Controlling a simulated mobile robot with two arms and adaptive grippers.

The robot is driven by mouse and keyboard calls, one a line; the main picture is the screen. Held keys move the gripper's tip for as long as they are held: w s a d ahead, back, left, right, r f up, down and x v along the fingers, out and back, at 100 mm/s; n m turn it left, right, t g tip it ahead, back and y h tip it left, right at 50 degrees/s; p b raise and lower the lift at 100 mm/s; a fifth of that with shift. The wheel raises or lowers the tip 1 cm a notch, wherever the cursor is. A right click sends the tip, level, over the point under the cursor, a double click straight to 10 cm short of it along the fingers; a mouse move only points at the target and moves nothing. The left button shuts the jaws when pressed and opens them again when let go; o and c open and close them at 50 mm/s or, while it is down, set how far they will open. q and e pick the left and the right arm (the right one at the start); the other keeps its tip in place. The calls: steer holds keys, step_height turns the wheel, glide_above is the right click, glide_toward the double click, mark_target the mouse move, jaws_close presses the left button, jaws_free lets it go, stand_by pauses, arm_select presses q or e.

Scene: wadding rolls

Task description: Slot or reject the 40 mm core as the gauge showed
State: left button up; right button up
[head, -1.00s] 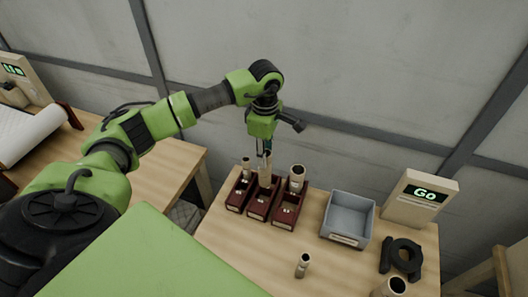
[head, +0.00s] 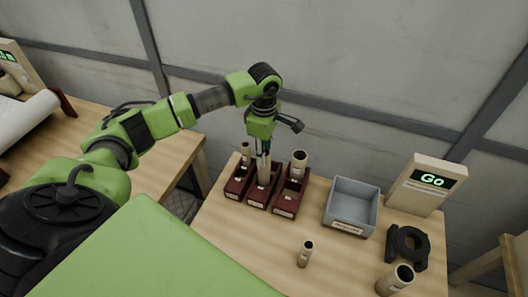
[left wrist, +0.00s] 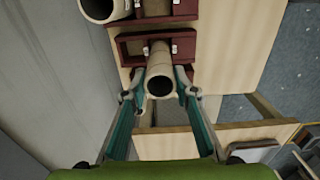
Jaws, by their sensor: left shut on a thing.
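My left gripper (head: 263,150) points down over the middle dark red box (head: 257,204) of a row of three, shut on a pale cardboard core (head: 264,172). The core stands upright at that box, its lower end hidden by the box wall. In the left wrist view the two fingers (left wrist: 160,92) lie either side of the core's open end (left wrist: 160,84). The gauge display (head: 432,180) reads "Go". A grey bin (head: 330,222) with a front label stands right of the boxes. My right gripper is not in view.
A thinner core (head: 246,150) stands in the left box and a wider one (head: 299,160) in the right box. Another small core (head: 305,254) and a wide core (head: 396,280) stand on the table. A black ring-shaped piece (head: 391,247) lies below the display. The front table is mostly clear.

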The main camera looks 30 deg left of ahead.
arm_select(q)
steer(key=shift+f+b, duration=1.55)
steer(key=shift+f, duration=0.4)
steer(key=o, duration=0.9)
